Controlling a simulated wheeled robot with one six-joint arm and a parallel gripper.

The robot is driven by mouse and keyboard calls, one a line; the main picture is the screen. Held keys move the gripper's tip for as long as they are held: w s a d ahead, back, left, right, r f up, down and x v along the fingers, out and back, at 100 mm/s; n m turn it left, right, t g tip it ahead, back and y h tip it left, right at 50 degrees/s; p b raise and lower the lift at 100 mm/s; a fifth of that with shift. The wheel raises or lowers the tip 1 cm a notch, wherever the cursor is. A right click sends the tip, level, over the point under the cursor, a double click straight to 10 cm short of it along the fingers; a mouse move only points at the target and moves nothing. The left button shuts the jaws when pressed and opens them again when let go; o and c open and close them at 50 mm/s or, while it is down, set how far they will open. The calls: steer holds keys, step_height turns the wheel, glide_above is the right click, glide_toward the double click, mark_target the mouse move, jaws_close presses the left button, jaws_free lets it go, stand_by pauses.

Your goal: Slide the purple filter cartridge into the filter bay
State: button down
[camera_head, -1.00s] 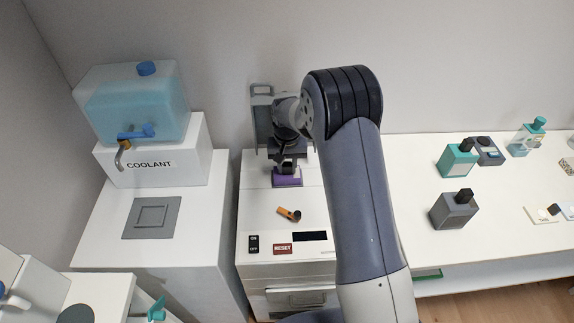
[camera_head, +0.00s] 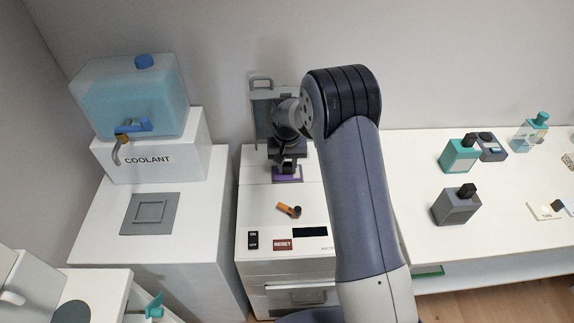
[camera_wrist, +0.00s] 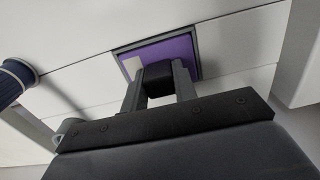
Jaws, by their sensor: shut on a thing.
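The purple filter cartridge (camera_head: 287,179) shows as a thin purple strip at the top of the white machine. In the wrist view its purple top (camera_wrist: 180,48) sits inside the grey-edged filter bay (camera_wrist: 197,48), with a pale patch at one corner. My gripper (camera_wrist: 158,82) is shut on the cartridge's black handle, one finger on each side. In the head view my gripper (camera_head: 288,166) is above the bay, partly covered by my wrist. The cartridge's lower part is hidden in the bay, and its exact depth cannot be told.
The orange-and-black piece (camera_head: 288,210) lies on the machine top in front of the bay. The ON/OFF switch (camera_head: 253,240) and red RESET button (camera_head: 283,244) are at the front. A grey hinged lid (camera_head: 262,110) stands open behind. The coolant tank (camera_head: 135,97) is at left.

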steer(key=shift+f, duration=0.2)
steer(key=c, duration=1.1)
jaws_free()
steer(key=shift+o, duration=0.2)
step_height(320, 180, up, 11)
steer(key=shift+f+b, duration=0.1)
steer(key=shift+b, duration=0.35)
steer(key=shift+f, duration=0.1)
step_height(320, 180, down, 11)
steer(key=shift+r+p, duration=0.2)
steer(key=shift+p, duration=0.25)
steer(key=shift+r, duration=0.35)
